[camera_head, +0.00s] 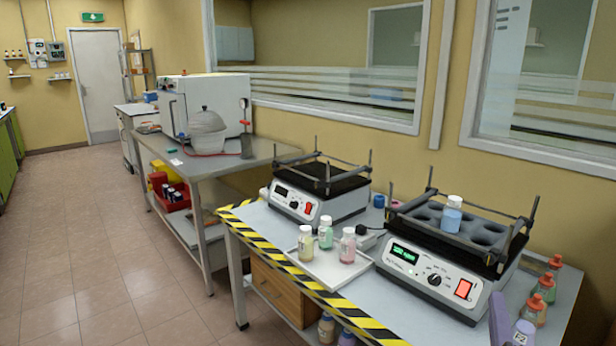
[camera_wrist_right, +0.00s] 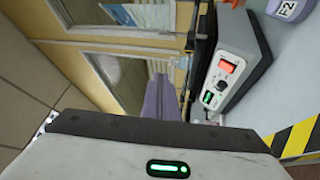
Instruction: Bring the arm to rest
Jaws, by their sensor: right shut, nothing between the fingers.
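My right gripper (camera_head: 499,322) shows only in part at the bottom right of the head view, as a narrow purple finger in front of the right shaker (camera_head: 430,270). In the right wrist view its purple fingers (camera_wrist_right: 160,98) are together and empty, and they touch nothing that I can see. The right shaker (camera_wrist_right: 225,70) stands beside them in that view. The rest of the right arm is out of the head view. My left gripper is in neither view.
The right shaker holds one blue bottle (camera_head: 452,214). A white tray (camera_head: 318,268) carries three bottles beside the left shaker (camera_head: 318,195). Several orange-capped bottles (camera_head: 545,287) stand at the table's right end, close to the gripper. Striped tape (camera_head: 300,284) marks the table edge. Floor (camera_head: 110,260) is clear at left.

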